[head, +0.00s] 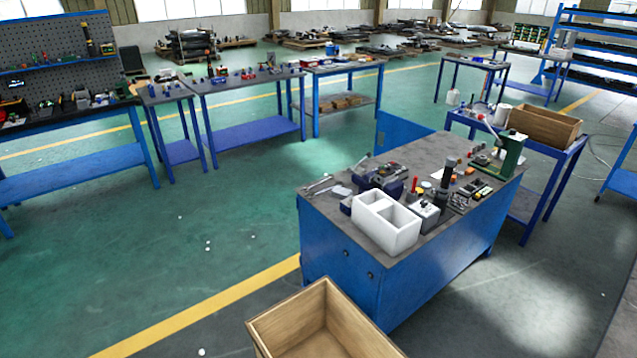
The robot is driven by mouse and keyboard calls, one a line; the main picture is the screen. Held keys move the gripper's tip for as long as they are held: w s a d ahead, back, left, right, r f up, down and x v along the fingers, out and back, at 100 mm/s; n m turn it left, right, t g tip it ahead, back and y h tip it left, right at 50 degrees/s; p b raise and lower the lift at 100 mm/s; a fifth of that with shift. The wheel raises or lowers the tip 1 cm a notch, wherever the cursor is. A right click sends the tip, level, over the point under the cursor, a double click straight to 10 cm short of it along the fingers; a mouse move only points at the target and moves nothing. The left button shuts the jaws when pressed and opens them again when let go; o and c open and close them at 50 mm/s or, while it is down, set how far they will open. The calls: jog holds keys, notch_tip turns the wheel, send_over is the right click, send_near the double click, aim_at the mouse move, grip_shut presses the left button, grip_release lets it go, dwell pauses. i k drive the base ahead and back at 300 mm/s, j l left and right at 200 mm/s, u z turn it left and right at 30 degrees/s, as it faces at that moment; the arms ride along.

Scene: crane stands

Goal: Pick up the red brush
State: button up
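I cannot make out a red brush for certain. A small red item (426,185) shows among the tools on the blue workbench (335,250), behind a white two-compartment bin (388,236). It is too small to tell what it is. More small red and orange bits lie toward the bench's far right end, also too small to name. My gripper is not in view.
An empty-looking wooden crate (275,335) is at the bottom edge, in front of the workbench. A green press (511,152) stands at the bench's right end. Another wooden box (541,127) sits on a blue table behind. The green floor at left is mostly clear.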

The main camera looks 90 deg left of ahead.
aim_at(415, 178)
jog(key=i+j+u, duration=0.65)
jog(key=i+u, duration=0.8)
jog(key=i+l+u, duration=0.15)
jog(key=i+u, duration=0.35)
jog(key=i+l+u, duration=0.45)
jog(key=i+j+u, duration=0.5)
jog(key=i, duration=0.4)
jog(key=i+j+u, duration=0.25)
jog(key=i, duration=0.25)
